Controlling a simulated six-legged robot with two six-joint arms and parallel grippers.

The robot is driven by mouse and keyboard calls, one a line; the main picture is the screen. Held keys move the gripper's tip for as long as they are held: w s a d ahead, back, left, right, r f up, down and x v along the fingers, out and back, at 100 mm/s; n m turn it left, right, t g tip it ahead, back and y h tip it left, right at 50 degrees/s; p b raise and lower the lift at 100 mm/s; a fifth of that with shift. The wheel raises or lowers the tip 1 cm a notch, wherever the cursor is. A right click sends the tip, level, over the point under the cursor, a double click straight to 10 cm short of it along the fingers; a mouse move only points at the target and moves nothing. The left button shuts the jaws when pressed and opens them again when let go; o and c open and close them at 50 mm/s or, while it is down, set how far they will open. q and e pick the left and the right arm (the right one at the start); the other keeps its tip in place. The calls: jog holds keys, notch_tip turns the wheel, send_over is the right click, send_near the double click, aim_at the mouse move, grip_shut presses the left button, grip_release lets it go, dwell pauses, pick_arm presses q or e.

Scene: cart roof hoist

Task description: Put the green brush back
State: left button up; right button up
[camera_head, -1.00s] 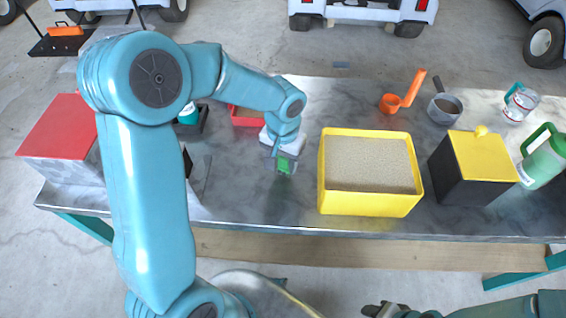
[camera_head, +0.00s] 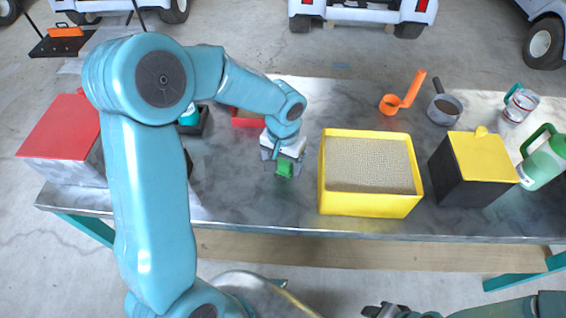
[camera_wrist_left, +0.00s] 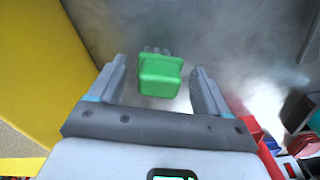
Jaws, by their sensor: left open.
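The green brush (camera_head: 285,169) is on the metal table, just left of the yellow bin. In the left wrist view the brush (camera_wrist_left: 160,76) shows a green block with grey bristles or a grey part at its far end. It lies between the two fingers of my left gripper (camera_wrist_left: 158,85), with a gap on each side. My left gripper (camera_head: 284,160) is open and points down over the brush. My right gripper (camera_head: 384,310) shows only partly at the bottom edge, and its jaws are not clear.
The yellow bin (camera_head: 322,190) of grainy material stands close right of my left gripper. A red tray (camera_head: 247,118) and a dark holder with a teal item (camera_head: 190,116) are behind left. A red-lidded box (camera_head: 62,130) is far left; a yellow-lidded black box (camera_head: 470,170) is right.

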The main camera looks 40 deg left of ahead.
aim_at(283, 163)
pick_arm(q)
notch_tip(283, 163, up, 11)
jog(key=shift+r+p, duration=0.15)
jog(key=shift+p, duration=0.2)
jog(key=shift+s+d, duration=0.1)
dwell(0.4)
